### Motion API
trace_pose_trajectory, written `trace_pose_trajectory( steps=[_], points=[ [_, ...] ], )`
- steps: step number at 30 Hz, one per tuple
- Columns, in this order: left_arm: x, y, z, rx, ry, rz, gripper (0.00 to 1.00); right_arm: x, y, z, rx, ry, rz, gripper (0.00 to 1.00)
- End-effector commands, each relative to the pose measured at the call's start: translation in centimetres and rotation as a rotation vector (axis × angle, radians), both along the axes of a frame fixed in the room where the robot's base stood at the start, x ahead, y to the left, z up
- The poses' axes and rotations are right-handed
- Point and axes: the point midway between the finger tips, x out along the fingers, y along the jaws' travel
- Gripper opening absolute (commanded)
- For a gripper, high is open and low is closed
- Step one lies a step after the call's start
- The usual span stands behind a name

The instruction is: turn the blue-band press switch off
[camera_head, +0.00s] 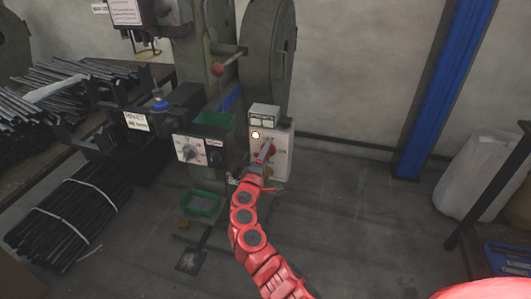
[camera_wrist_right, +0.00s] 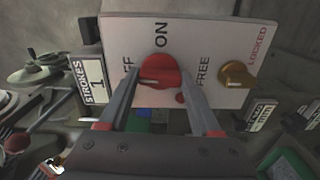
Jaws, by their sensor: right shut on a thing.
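The press (camera_head: 222,65) stands at centre, with a blue band (camera_head: 232,98) on its frame. Its white switch box (camera_head: 283,160) faces me and carries a red rotary switch (camera_head: 267,149). In the right wrist view, the red switch (camera_wrist_right: 160,72) sits on a white panel (camera_wrist_right: 210,50), with "ON" above it and a partly hidden "OFF" at its left. My right gripper (camera_head: 262,156) is at the box, its fingers (camera_wrist_right: 162,76) shut on the red switch from both sides. The switch's exact pointing direction is unclear. My left gripper is out of view.
A brass knob (camera_wrist_right: 236,75) sits right of the switch, between "FREE" and "LOCKED". Bundled black rods (camera_head: 65,215) lie at left.

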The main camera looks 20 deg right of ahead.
Motion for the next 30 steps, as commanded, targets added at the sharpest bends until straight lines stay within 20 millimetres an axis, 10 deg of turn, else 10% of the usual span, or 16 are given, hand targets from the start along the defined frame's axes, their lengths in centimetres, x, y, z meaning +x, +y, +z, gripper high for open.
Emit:
trace_pose_trajectory(
  steps=[22, 23, 27, 30],
  points=[
    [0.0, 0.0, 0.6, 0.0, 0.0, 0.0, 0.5, -0.01, 0.11, -0.16, -0.068, 0.048, 0.001, 0.09],
    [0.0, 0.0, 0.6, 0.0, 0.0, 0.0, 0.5, -0.01, 0.11, -0.16, -0.068, 0.048, 0.001, 0.7],
    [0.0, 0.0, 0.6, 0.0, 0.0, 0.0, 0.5, -0.01, 0.08, -0.11, -0.067, 0.047, 0.001, 0.95],
    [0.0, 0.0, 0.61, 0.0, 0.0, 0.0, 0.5, -0.01, 0.06, -0.08, -0.067, 0.047, 0.001, 0.95]
  ],
)
